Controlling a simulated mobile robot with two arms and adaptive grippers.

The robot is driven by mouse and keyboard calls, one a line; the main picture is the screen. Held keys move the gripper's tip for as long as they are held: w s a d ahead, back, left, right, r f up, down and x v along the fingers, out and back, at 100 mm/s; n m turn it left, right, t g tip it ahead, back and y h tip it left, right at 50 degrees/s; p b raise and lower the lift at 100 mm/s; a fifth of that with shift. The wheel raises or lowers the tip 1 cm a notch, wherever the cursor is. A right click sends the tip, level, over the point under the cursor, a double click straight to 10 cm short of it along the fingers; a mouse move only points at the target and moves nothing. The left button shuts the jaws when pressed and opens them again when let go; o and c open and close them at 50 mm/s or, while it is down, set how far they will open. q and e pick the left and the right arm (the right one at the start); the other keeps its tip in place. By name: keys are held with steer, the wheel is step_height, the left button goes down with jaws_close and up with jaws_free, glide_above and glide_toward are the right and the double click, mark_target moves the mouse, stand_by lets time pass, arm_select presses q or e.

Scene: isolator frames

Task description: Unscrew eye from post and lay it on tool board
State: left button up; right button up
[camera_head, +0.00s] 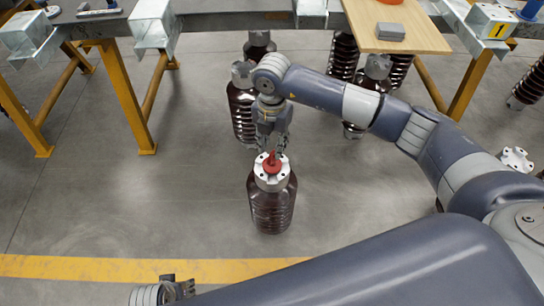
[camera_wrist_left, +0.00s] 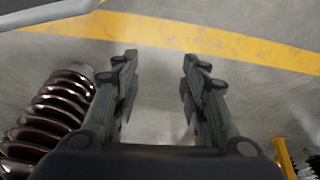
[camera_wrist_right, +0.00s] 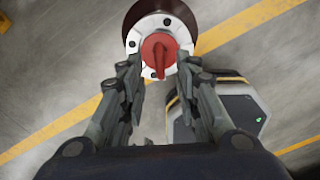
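A dark brown ribbed post (camera_head: 270,208) stands upright on the floor, with a light metal flange on top. The red eye (camera_head: 271,162) sits on the flange; the right wrist view also shows it (camera_wrist_right: 158,52). My right gripper (camera_head: 272,142) points down just behind the eye in the head view. A wooden board (camera_head: 425,36), probably the tool board, lies on the bench at the top right.
A grey block (camera_head: 390,31) lies on the wooden board. The bench has yellow legs (camera_head: 125,97). More brown ribbed posts (camera_head: 243,112) stand under and near it, one directly behind my right gripper. A yellow line (camera_head: 75,267) crosses the floor. Floor at left is clear.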

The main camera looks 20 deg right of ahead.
mark_target(272, 152)
step_height(272, 152, down, 5)
steer(key=b, duration=0.3)
steer(key=shift+r, duration=0.1)
arm_select(q)
steer(key=w+v, duration=0.2)
steer(key=v, duration=1)
steer(key=shift+w+r+t, duration=0.4)
arm_select(e)
steer(key=shift+f, duration=0.25)
jaws_close()
